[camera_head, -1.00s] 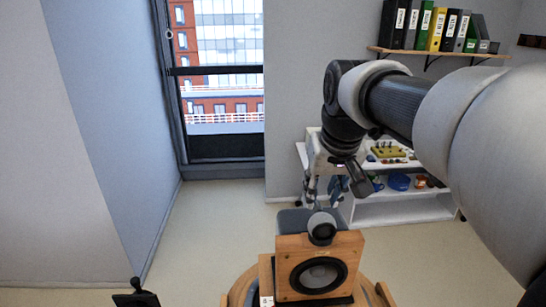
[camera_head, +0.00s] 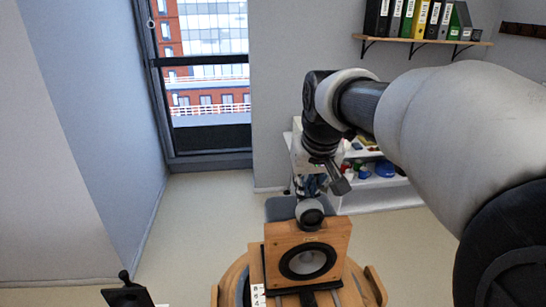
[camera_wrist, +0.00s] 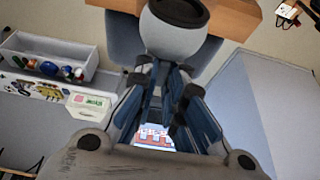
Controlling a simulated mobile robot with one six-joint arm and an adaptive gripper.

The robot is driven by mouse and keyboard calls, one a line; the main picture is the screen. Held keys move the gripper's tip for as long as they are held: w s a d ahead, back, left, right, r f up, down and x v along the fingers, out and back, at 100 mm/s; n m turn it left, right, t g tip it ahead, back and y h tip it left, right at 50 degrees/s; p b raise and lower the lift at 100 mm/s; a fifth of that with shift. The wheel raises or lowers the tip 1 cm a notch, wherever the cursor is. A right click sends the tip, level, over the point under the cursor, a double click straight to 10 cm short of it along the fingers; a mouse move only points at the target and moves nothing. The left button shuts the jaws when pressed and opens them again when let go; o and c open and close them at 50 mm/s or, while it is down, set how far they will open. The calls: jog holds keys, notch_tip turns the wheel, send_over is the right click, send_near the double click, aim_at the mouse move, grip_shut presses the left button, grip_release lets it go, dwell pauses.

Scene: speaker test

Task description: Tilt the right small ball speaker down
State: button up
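A small grey ball speaker (camera_head: 310,214) with a dark round front sits on top of a wooden speaker box (camera_head: 336,235). It is the only ball speaker in the head view. My gripper (camera_head: 322,186) is just behind and above the ball, pointing down. In the wrist view the ball (camera_wrist: 172,38) lies at and beyond my fingertips (camera_wrist: 167,75), close to them. The fingers stand apart with a gap between them. Whether they touch the ball's back cannot be told.
The box stands on a round wooden table (camera_head: 372,290). A grey chair (camera_head: 280,208) is behind it. A white shelf (camera_head: 385,197) with small items is behind my arm. A dark stand (camera_head: 127,292) is at lower left. The floor on the left is clear.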

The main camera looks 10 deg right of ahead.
grip_shut()
jog(key=shift+b, duration=0.7)
jog(key=t+b, duration=0.1)
jog(key=b, duration=0.1)
jog(key=s+t+b, duration=0.1)
jog(key=b, duration=0.2)
jog(key=shift+r+t+b, duration=0.1)
jog(key=shift+t+b, duration=0.2)
jog(key=shift+b, duration=0.05)
jog(key=t+b, duration=0.1)
jog(key=b, duration=0.1)
jog(key=s+t+b, duration=0.1)
jog(key=b, duration=0.2)
jog(key=shift+r, duration=0.3)
jog(key=shift+s+r+t+b, duration=0.15)
jog(key=shift+r+t+b, duration=0.4)
jog(key=shift+b, duration=0.85)
jog(key=shift+f, duration=0.15)
jog(key=o, duration=0.6)
grip_release()
